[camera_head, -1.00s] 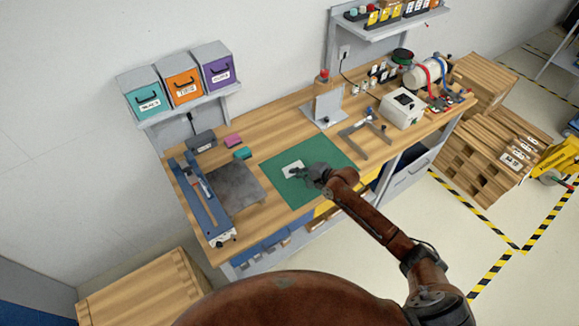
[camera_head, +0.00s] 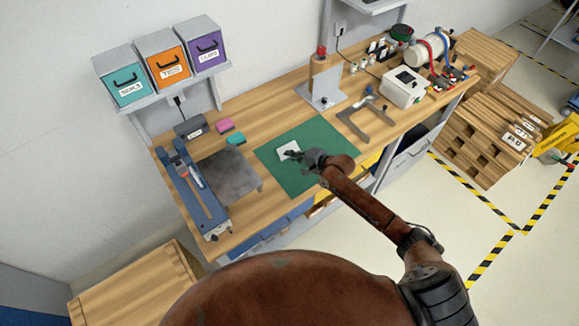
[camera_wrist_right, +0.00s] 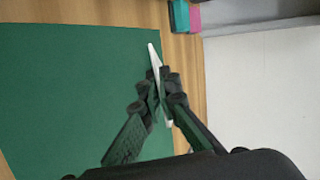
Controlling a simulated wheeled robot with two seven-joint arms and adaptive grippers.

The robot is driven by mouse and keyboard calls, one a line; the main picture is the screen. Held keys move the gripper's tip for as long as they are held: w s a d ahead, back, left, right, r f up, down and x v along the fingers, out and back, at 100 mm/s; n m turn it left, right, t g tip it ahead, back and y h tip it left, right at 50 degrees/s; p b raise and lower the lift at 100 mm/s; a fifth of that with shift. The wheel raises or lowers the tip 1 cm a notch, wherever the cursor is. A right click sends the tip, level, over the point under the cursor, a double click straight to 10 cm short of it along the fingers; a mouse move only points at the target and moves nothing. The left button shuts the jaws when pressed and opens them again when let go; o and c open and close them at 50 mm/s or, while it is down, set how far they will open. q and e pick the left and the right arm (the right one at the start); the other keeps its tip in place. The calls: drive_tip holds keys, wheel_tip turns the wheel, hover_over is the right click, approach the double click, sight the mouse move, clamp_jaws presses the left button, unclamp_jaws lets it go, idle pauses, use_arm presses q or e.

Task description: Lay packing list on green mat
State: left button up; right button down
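The packing list (camera_head: 288,149) is a small white sheet or card. In the head view it appears over the upper middle of the green mat (camera_head: 283,178). My right gripper (camera_head: 302,155) is at its right end. In the right wrist view the packing list (camera_wrist_right: 153,56) is seen nearly edge-on, and the fingers of my right gripper (camera_wrist_right: 163,90) are closed about it. It stands out near the edge of the green mat (camera_wrist_right: 70,80). I cannot tell whether it touches the mat. My left gripper is in neither view.
Left of the mat lie a dark grey plate (camera_head: 228,172) and a blue tool (camera_head: 192,190). Pink (camera_head: 224,125) and teal (camera_head: 236,138) blocks lie behind. A grey metal frame (camera_head: 366,116) is to the right. Bare wood surrounds the mat.

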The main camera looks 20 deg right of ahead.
wheel_tip(320, 180, down, 4)
drive_tip(key=shift+r+b, duration=0.15)
drive_tip(key=shift+b, duration=0.9)
drive_tip(key=shift+f, duration=0.4)
drive_tip(key=c, duration=2.3)
unclamp_jaws()
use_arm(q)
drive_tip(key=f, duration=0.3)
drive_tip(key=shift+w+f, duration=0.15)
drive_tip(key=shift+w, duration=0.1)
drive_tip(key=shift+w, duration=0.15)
